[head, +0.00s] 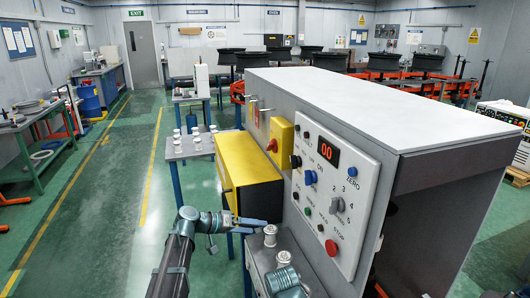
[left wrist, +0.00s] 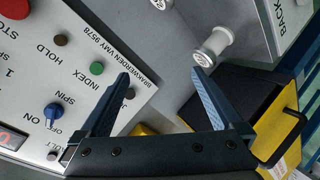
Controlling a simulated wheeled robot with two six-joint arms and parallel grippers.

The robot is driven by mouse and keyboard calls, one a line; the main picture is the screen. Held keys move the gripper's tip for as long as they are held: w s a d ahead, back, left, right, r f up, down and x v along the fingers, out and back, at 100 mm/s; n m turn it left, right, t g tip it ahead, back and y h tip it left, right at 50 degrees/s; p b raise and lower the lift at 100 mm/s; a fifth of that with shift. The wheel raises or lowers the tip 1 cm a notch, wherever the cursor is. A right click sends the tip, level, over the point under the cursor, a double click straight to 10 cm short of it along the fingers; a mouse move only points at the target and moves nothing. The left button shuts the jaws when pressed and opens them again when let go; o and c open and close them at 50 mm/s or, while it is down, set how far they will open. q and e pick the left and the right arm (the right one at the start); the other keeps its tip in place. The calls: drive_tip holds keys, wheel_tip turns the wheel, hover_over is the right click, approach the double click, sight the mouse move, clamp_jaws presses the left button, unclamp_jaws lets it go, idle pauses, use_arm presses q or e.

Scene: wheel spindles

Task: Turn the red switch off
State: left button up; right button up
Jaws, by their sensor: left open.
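The red switch (head: 272,145) is a small red knob on a yellow box (head: 283,138) on the side of the grey machine, left of its control panel. Its on or off position is too small to read. My left gripper (head: 262,223) is below the switch and apart from it, beside the panel's lower left. In the left wrist view my left gripper (left wrist: 161,76) is open, with nothing between its blue fingers. A bit of yellow (left wrist: 144,129) shows past the gripper base there; I cannot tell what it is. My right gripper is not identifiable.
The white control panel (head: 354,211) has a blue knob (head: 310,178), a red stop button (head: 331,247) and a lit display. A yellow-topped box (head: 246,162) juts out left of the switch. A metal spindle (head: 270,236) stands near my left gripper. The green floor at left is open.

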use_arm(q)
drive_tip(key=w+a+r+t+h, duration=0.2)
drive_tip(key=w+r+t+h, duration=0.1)
drive_tip(key=w+r, duration=0.55)
drive_tip(key=n+t+h+p, duration=0.1)
drive_tip(key=t+h+p, duration=0.2)
drive_tip(key=t+p, duration=0.1)
approach(271, 146)
drive_tip(key=w+d+r, duration=0.2)
drive_tip(key=w+d, duration=0.3)
drive_tip(key=w, duration=0.1)
drive_tip(key=shift+w+d, duration=0.35)
drive_tip(key=shift+w, duration=0.05)
drive_tip(key=shift+c, duration=0.3)
drive_tip(key=shift+y, duration=0.4)
drive_tip(key=c, duration=1.2)
